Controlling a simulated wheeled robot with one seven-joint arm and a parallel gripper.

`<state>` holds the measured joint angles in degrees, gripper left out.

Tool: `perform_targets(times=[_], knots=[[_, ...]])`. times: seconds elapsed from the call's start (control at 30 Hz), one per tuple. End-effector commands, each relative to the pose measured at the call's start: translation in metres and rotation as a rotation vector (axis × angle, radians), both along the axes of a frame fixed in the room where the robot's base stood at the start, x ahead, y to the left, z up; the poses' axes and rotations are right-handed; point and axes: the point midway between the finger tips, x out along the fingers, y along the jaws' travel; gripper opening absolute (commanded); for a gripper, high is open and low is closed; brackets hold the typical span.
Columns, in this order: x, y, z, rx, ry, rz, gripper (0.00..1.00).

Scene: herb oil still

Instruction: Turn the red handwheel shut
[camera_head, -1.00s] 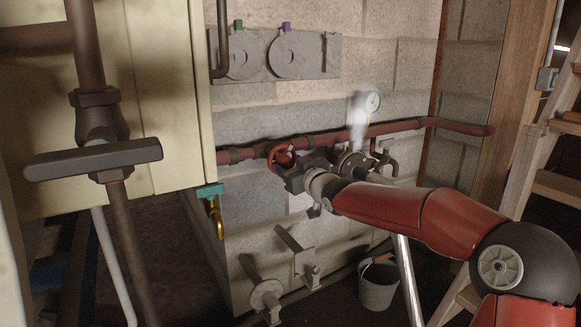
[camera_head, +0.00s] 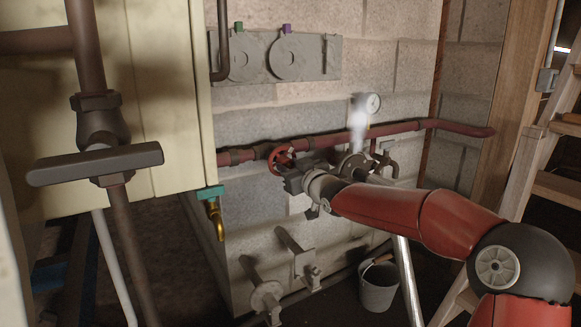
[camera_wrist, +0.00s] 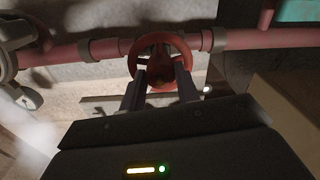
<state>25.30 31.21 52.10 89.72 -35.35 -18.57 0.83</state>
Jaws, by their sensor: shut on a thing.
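The red handwheel (camera_head: 281,159) sits on the red pipe along the block wall in the head view. In the wrist view the handwheel (camera_wrist: 160,56) is straight ahead, its ring around a red hub. My gripper (camera_wrist: 159,84) has its two fingers on either side of the wheel's lower middle, shut on it. In the head view my gripper (camera_head: 297,178) reaches the wheel from the right, and its fingertips are hard to make out there.
A dark lever handle (camera_head: 95,164) on a vertical pipe is at the near left. A bucket (camera_head: 378,287) stands on the floor, and a wooden ladder (camera_head: 545,150) is at the right.

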Motion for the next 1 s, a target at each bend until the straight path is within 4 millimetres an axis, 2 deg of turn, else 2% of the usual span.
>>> perform_targets(times=[0.27, 1.0], knots=[[0.0000, 0.0001, 0.0019, 0.146, 0.101, 0.001, 0.09], [-0.0001, -0.0002, -0.0006, 0.727, 0.491, -0.001, 0.09]])
